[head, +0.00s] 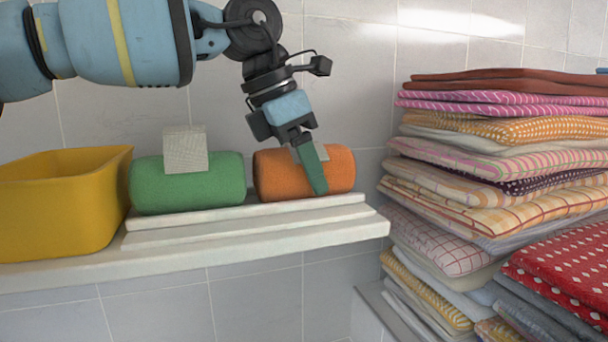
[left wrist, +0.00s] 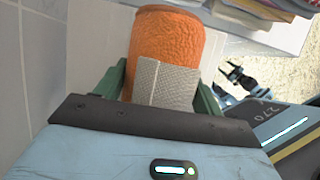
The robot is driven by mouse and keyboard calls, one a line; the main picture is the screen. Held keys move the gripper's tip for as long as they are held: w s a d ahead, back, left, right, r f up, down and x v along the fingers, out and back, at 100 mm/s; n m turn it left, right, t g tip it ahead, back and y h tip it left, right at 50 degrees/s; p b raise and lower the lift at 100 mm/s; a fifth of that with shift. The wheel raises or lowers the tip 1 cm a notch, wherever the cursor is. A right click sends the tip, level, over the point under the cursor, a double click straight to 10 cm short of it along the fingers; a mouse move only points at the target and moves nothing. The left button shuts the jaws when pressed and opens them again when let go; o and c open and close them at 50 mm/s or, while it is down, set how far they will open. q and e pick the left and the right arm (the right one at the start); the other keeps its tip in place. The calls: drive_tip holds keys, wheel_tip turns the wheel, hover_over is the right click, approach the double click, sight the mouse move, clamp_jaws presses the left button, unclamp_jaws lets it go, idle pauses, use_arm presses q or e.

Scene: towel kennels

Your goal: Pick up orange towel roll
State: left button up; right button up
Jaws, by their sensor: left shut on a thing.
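The orange towel roll (head: 338,174) lies on its side on the stepped white shelf in the head view, with a pale grey band around part of it. It also shows in the left wrist view (left wrist: 166,50), with its grey band (left wrist: 168,86) between the fingers. My left gripper (head: 312,172) reaches down onto the roll from above, with one green finger across its front. It is shut on the roll. The far finger is hidden in the head view.
A green towel roll (head: 150,188) with a grey block-like tag (head: 186,150) lies left of the orange one. A yellow bin (head: 60,215) stands at the shelf's (head: 330,236) left. Tall stacks of folded towels (head: 490,160) stand at the right. A tiled wall is behind.

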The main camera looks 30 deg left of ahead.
use_arm(q)
drive_tip(key=shift+r, duration=0.1)
drive_tip(key=shift+c, duration=0.3)
use_arm(e)
drive_tip(key=shift+s+f, duration=0.1)
use_arm(q)
drive_tip(key=shift+r+b, duration=0.3)
drive_tip(key=shift+r, duration=0.85)
drive_tip(key=s+d+r+b, duration=0.2)
drive_tip(key=s+d, duration=0.7)
drive_tip(key=s, duration=0.4)
drive_tip(key=shift+d+r, duration=0.25)
drive_tip(key=shift+d, duration=0.05)
use_arm(e)
drive_tip(key=f, duration=0.1)
drive_tip(key=s+f, duration=0.1)
drive_tip(key=f, duration=0.1)
drive_tip(key=shift+s+a+f+g, duration=0.2)
drive_tip(key=shift+s+g, duration=0.1)
drive_tip(key=shift+s, duration=0.1)
use_arm(q)
drive_tip(key=shift+w+a, duration=0.1)
